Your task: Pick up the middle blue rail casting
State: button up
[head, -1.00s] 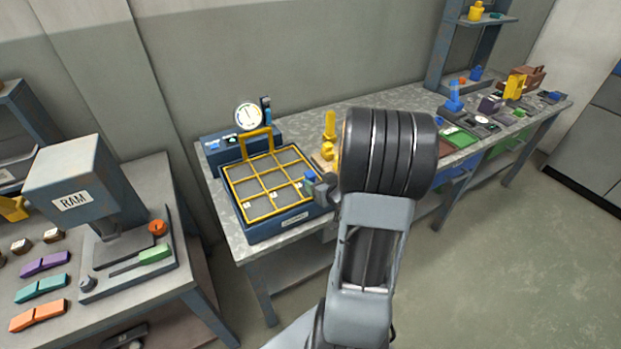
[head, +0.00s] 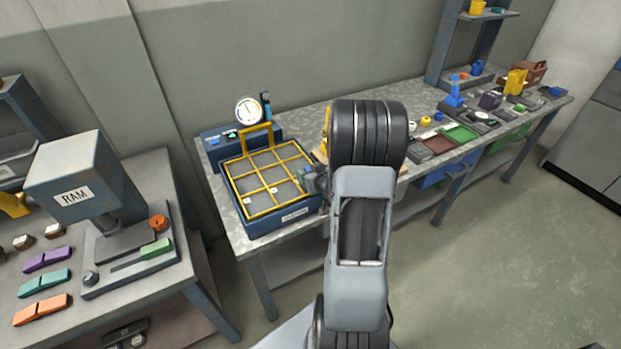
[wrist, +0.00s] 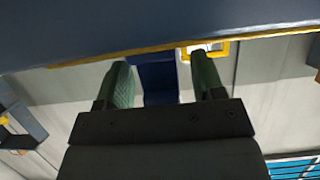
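A blue block (wrist: 160,82), which may be the middle blue rail casting, shows between the two green fingers in the wrist view. My gripper (wrist: 165,80) has its fingers spread; a gap shows right of the block, and the left finger overlaps its edge. I cannot tell whether that finger touches it. In the head view my gripper (head: 312,182) is at the right edge of the blue heating tray (head: 285,214), mostly hidden by my arm. No other blue rail casting can be made out in the head view.
A yellow grid covers the tray, with a yellow handle and a dial gauge (head: 248,110) behind. My arm hides the bench just right of it. A grey RAM press (head: 75,185) stands on the left table with coloured bars. Small fixtures fill the bench's right end.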

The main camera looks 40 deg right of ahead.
jog(key=c, duration=1)
jog(key=shift+r, duration=0.1)
